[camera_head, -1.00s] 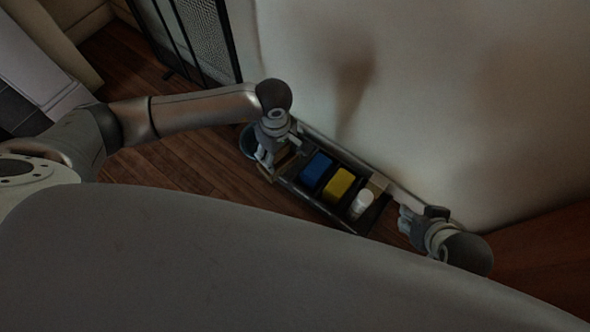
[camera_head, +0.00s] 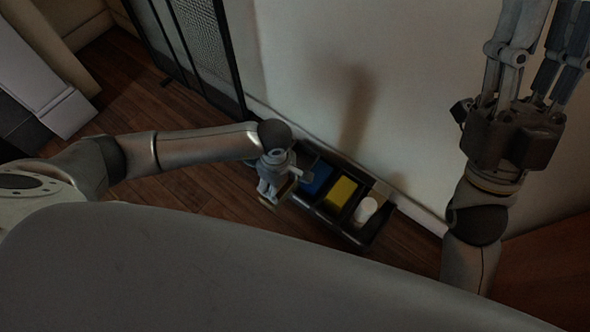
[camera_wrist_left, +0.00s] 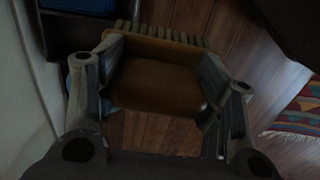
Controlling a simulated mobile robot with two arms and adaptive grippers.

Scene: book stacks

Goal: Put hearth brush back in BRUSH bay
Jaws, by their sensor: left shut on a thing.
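My left gripper (camera_head: 272,192) is shut on the hearth brush, in front of the caddy's left end. In the left wrist view the brush (camera_wrist_left: 160,82) is an orange-brown block with a row of bristles along its far edge, between the two fingers (camera_wrist_left: 158,95). The dark caddy (camera_head: 347,234) stands on the floor along the wall. It holds a blue block (camera_head: 316,178), a yellow block (camera_head: 342,192) and a white cylinder (camera_head: 365,211). I cannot read any bay label, and my left arm partly hides the left end. My right gripper (camera_head: 543,30) is raised, open and empty.
A black mesh screen (camera_head: 205,50) stands at the back left. The pale wall (camera_head: 420,110) runs close behind the caddy. Bare wood floor (camera_head: 190,185) lies left of the caddy. The wrist view shows a patterned rug (camera_wrist_left: 298,112) at right.

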